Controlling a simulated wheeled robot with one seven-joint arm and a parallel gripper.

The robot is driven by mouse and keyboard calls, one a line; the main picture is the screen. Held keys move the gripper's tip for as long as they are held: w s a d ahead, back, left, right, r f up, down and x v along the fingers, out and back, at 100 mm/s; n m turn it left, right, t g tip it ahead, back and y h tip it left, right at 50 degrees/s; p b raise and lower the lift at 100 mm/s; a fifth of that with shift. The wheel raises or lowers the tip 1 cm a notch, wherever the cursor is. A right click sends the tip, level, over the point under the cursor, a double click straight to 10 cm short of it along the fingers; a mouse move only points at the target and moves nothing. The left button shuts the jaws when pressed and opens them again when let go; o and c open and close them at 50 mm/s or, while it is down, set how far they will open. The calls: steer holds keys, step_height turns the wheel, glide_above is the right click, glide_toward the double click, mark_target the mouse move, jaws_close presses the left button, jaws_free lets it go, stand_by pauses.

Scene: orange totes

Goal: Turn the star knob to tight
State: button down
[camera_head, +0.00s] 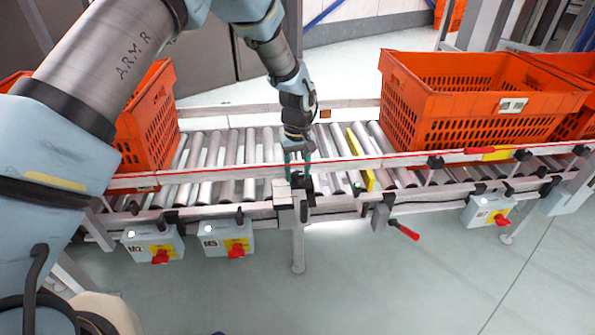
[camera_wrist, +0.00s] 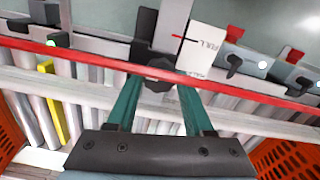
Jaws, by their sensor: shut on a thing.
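The star knob (camera_wrist: 159,79) is dark and lobed, and sits on a black clamp bracket (camera_wrist: 166,30) at the conveyor's front rail. My gripper (camera_wrist: 158,88) has teal fingers, one on each side of the knob, and is shut on it. In the head view my gripper (camera_head: 297,168) points down at the rail; the knob there is mostly hidden between the fingers. I cannot tell from these frames how tight the knob is.
A red-edged rail (camera_head: 225,175) runs along the roller conveyor (camera_head: 235,150). Orange totes stand on it at left (camera_head: 150,125) and right (camera_head: 470,105). Grey switch boxes (camera_head: 226,238) and a red-handled lever (camera_head: 403,229) hang at the front. A yellow strip (camera_head: 360,158) crosses the rollers.

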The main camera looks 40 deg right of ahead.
steer(key=m+p, duration=0.1)
steer(key=m, duration=0.4)
steer(key=shift+m, duration=0.4)
steer(key=m+p, duration=0.1)
steer(key=m, duration=0.5)
steer(key=m+p, duration=0.1)
steer(key=m, duration=0.5)
steer(key=shift+m, duration=0.4)
steer(key=m+p, duration=0.1)
steer(key=m, duration=0.4)
steer(key=shift+p, duration=0.3)
steer(key=shift+c, duration=1.4)
jaws_free()
